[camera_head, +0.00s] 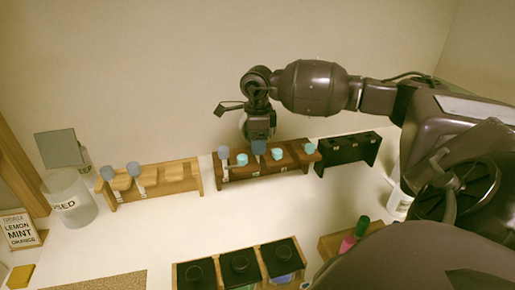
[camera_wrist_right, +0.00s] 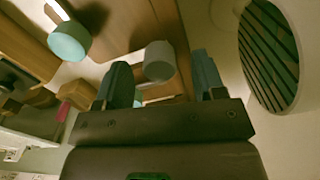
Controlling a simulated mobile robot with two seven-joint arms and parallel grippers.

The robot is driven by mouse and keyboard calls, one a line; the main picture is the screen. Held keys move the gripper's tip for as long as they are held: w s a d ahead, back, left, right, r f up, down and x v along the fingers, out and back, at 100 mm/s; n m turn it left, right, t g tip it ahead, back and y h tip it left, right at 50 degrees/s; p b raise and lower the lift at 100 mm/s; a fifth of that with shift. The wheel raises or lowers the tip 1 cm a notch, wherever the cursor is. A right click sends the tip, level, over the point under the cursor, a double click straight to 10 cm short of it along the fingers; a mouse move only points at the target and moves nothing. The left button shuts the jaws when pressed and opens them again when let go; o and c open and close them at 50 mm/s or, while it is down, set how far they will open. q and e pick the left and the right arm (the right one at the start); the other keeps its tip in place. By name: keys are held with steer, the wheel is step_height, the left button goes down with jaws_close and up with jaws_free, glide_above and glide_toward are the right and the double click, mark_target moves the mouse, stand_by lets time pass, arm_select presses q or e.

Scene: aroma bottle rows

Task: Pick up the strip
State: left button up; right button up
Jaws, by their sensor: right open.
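Several strips with round caps stand in the dark brown wooden rack (camera_head: 292,164) at the middle back. A grey-blue capped strip (camera_head: 223,153) is at its left end, and cyan caps such as this one (camera_head: 277,154) stand along it. My right gripper (camera_head: 259,147) points down over the rack's middle. In the right wrist view its two blue fingers (camera_wrist_right: 162,84) are apart, with a grey cap (camera_wrist_right: 159,60) showing between or just beyond them; I cannot tell whether they touch it. A cyan cap on a white strip (camera_wrist_right: 69,43) is to the left. My left gripper is not in view.
A light wooden rack (camera_head: 182,176) with two grey-blue capped strips stands left, beside a clear cup marked USED (camera_head: 70,200). A black rack (camera_head: 347,152) stands right. Black-topped holders (camera_head: 239,267) are in front. The white table between (camera_head: 240,215) is clear.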

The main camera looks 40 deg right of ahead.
steer(key=shift+f, duration=0.6)
steer(key=c, duration=0.8)
steer(key=shift+c, duration=0.2)
step_height(320, 180, up, 20)
